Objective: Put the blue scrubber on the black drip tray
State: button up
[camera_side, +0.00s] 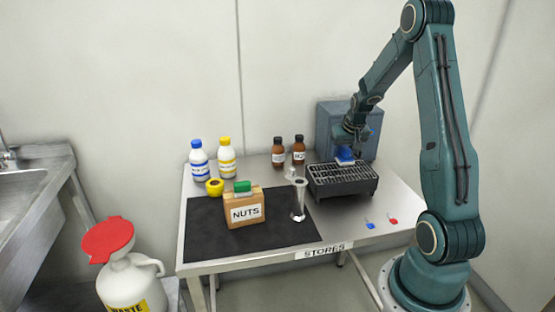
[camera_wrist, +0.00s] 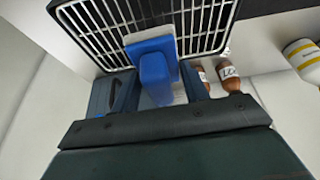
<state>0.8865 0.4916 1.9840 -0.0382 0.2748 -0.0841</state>
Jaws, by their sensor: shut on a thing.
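The blue scrubber (camera_side: 344,161) is at the black drip tray (camera_side: 340,192), over the back part of its wire grate. In the wrist view the scrubber (camera_wrist: 153,66) is a blue block with a raised grip, seen against the white bars of the drip tray (camera_wrist: 90,28). My gripper (camera_side: 346,150) is above the tray and shut on the scrubber. In the wrist view my gripper's fingers (camera_wrist: 152,92) stand either side of the scrubber's grip. I cannot tell whether the scrubber's underside touches the grate.
A blue-grey box (camera_side: 362,125) stands behind the tray. Two brown bottles (camera_side: 288,152), a glass cylinder (camera_side: 299,200) and a NUTS box (camera_side: 243,209) with a green thing on top stand left of it. The dark mat (camera_side: 210,235) has free room.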

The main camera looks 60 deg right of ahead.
aim_at(342, 160)
jog(key=shift+f, duration=1.95)
jog(key=shift+f, duration=0.15)
jog(key=o, duration=1)
jog(key=shift+s+a+r, duration=0.1)
jog(key=shift+a+r, duration=0.05)
jog(key=shift+r, duration=0.5)
jog(key=shift+v, duration=5.5)
